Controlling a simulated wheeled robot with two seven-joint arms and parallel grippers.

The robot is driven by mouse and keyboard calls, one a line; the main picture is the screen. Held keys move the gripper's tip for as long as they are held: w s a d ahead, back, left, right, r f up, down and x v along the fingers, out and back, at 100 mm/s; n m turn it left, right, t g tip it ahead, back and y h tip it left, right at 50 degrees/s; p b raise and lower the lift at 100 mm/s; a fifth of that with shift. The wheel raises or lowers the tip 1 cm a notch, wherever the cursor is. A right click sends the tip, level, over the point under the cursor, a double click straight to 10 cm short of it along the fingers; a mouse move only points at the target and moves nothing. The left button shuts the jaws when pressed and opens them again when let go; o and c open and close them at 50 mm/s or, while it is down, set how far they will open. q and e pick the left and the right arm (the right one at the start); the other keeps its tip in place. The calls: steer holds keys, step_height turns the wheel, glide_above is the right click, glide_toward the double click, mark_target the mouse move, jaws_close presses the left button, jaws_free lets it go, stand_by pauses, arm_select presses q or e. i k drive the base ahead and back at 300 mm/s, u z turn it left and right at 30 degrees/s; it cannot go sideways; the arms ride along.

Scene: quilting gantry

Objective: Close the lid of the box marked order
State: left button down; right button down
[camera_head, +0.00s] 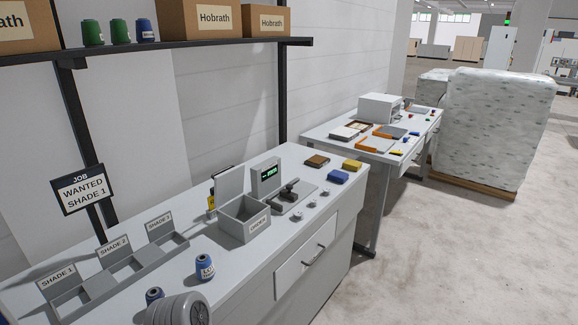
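The grey box marked ORDER (258,224) stands on the near worktop. Its label faces the front right. Its lid (229,189) stands raised at the box's back left side, so the box is open. The visible part of the inside looks empty, but the near wall hides some of the floor. Neither of my grippers shows in this view. A rounded grey part at the bottom edge looks like one of my arm links, well apart from the box.
Blue thread cones (205,267) stand left of the box, one partly hidden. A three-bay shade rack (119,263) is farther left. A display unit (266,177) stands behind the box, with a dark handled device (284,193) and small pieces (297,216) to the right.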

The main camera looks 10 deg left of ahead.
mark_target(229, 185)
steer(key=z, duration=0.95)
steer(key=i, duration=1.6)
steer(key=u, duration=3.7)
